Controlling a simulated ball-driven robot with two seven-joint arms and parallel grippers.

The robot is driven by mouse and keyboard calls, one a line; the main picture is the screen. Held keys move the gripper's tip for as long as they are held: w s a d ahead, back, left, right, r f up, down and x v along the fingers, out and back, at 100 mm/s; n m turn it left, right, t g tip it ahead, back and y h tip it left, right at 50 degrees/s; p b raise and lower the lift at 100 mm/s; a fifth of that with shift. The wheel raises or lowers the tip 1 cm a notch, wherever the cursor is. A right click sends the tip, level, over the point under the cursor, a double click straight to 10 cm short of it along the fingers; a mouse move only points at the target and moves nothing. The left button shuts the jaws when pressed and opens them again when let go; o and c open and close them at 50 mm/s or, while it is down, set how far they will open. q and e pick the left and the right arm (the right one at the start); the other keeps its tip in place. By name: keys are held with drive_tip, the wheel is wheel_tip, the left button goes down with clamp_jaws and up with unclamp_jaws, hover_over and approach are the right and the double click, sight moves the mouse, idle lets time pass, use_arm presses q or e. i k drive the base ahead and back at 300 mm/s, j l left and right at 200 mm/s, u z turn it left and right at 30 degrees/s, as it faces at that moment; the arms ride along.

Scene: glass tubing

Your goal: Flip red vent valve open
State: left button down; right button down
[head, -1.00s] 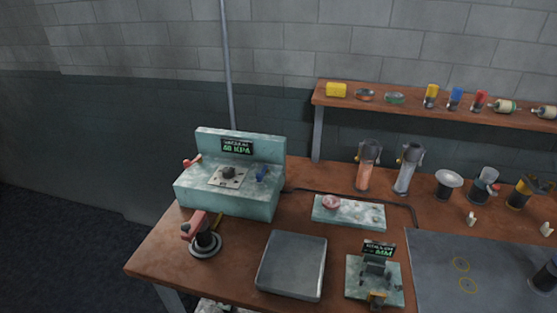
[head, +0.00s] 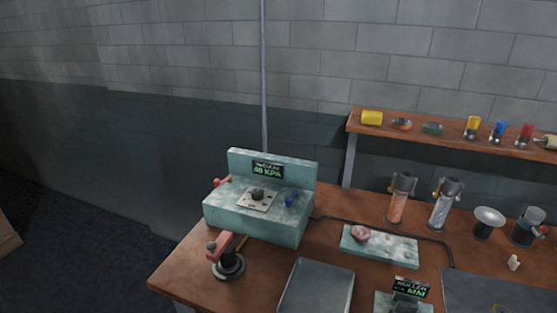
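A small red lever (head: 222,181), which looks like the red vent valve, sits at the left end of the pale green vacuum unit (head: 258,227). Its exact angle is too small to tell. A blue lever (head: 291,198) stands on the right of the unit's top. A dark knob (head: 258,195) on a light plate is between them. The unit's display (head: 267,170) shows green text in KPA; the digits are hard to read. Neither of my grippers is in view.
A red-handled device on a round dark base (head: 229,265) stands in front of the unit, near the table's left edge. A shelf (head: 450,137) hangs behind.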

sight(218, 182)
drive_tip(key=j+z, duration=0.1)
drive_tip(key=z, duration=0.35)
drive_tip(key=i+j+z, duration=0.1)
drive_tip(key=z, duration=0.35)
drive_tip(key=j+z, duration=0.35)
drive_tip(key=j, duration=0.55)
drive_tip(key=j+z, duration=0.35)
drive_tip(key=j, duration=0.5)
drive_tip(key=k+j, duration=0.1)
drive_tip(key=j, duration=0.75)
drive_tip(key=k, duration=0.05)
